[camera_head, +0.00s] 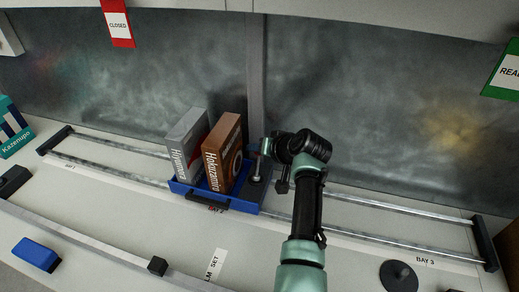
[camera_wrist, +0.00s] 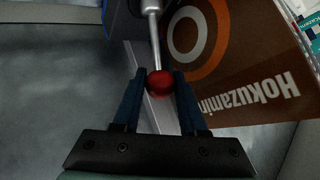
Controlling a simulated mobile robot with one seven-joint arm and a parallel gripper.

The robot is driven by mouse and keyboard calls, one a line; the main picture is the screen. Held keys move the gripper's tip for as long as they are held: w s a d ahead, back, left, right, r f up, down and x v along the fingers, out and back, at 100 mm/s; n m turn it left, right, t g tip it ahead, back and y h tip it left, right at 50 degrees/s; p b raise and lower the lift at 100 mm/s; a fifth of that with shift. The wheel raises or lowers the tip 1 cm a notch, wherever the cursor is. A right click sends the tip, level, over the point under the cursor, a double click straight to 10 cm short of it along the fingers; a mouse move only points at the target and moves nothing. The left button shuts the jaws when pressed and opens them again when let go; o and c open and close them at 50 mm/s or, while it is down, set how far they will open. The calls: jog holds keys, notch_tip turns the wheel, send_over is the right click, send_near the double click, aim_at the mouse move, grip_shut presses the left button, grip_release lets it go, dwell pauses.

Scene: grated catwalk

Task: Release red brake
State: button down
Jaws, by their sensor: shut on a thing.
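The red brake is a metal lever with a round red knob (camera_wrist: 160,83) at its end, seen in the middle of the wrist view. My gripper (camera_wrist: 159,90) has its two dark blue fingers on either side of the knob and is shut on it. In the head view, my gripper (camera_head: 265,148) is at the right end of a blue carriage (camera_head: 232,205), where the lever's metal rod (camera_head: 256,168) rises from a dark base. The knob is mostly hidden there by my gripper.
A grey box (camera_head: 187,143) and a brown Hokuzamin box (camera_head: 222,155) stand in the carriage, the brown one close to my gripper. The carriage sits on two metal rails (camera_head: 375,238) with end stops. A vertical post (camera_head: 256,75) rises behind. The rails to the right are clear.

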jog(key=shift+c, duration=2.3)
grip_release()
jog(key=v, duration=1.3)
jog(key=shift+p, duration=0.45)
jog(key=shift+f, duration=0.15)
